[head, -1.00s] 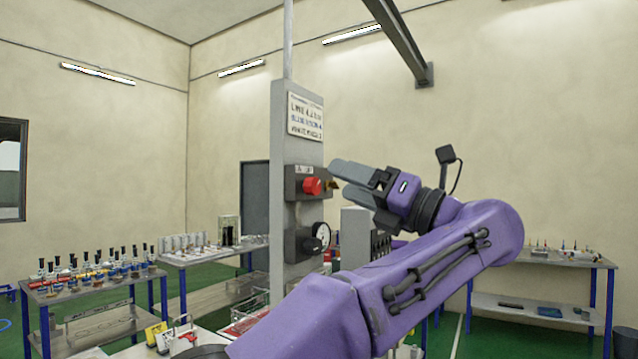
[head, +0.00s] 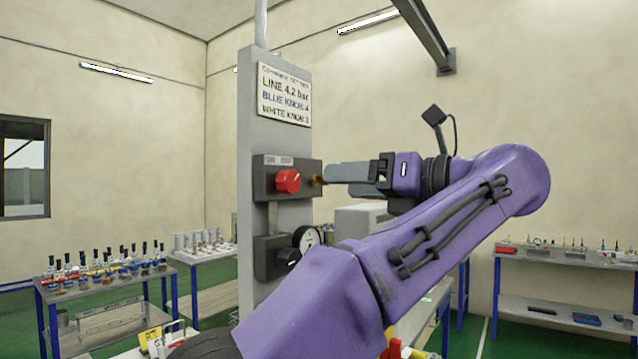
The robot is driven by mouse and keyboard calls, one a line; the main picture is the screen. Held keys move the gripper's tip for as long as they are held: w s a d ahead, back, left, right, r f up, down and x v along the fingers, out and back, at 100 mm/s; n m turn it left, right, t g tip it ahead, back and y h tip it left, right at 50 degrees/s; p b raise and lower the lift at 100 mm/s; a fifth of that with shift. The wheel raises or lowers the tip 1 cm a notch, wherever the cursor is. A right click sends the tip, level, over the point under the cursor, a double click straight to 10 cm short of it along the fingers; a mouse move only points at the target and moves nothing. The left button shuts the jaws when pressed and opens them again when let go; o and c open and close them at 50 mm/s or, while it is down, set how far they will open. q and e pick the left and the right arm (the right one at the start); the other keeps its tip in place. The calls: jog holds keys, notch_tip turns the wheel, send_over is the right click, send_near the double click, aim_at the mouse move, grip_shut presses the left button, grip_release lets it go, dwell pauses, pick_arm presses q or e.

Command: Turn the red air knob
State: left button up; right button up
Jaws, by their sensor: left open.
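The red air knob (head: 288,181) sits on the front of a dark valve box on a grey post. A small white mark shows on its face. A brass fitting (head: 317,181) sticks out of the box's right side. My left gripper (head: 328,173) is open, just right of the knob and the fitting, with its fingers pointing left. A small gap seems to separate the fingertips from the knob; I cannot tell if they touch the fitting. The right gripper is not in view.
A sign (head: 284,94) is fixed above the knob. A black knob (head: 288,260) and a round gauge (head: 306,239) sit below it on the grey post (head: 246,215). Tables with bottles (head: 105,268) stand at left, a bench (head: 560,262) at right.

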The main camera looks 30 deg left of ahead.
aim_at(294, 180)
pick_arm(q)
jog(key=a, duration=0.2)
jog(key=s+a, duration=0.1)
jog(key=a, duration=0.1)
jog(key=a+r+p, duration=0.1)
jog(key=a, duration=0.2)
jog(key=shift+s, duration=0.3)
jog(key=shift+w+a+f+p, duration=0.15)
jog(key=shift+w+a, duration=0.1)
jog(key=shift+a, duration=0.4)
jog(key=shift+w+a+f+p, duration=0.15)
jog(key=shift+w+a, duration=0.1)
jog(key=shift+a, duration=0.35)
jog(key=shift+w+a, duration=0.3)
jog(key=shift+s, duration=0.35)
jog(key=c, duration=0.4)
jog(key=shift+w, duration=0.1)
jog(key=c, duration=0.7)
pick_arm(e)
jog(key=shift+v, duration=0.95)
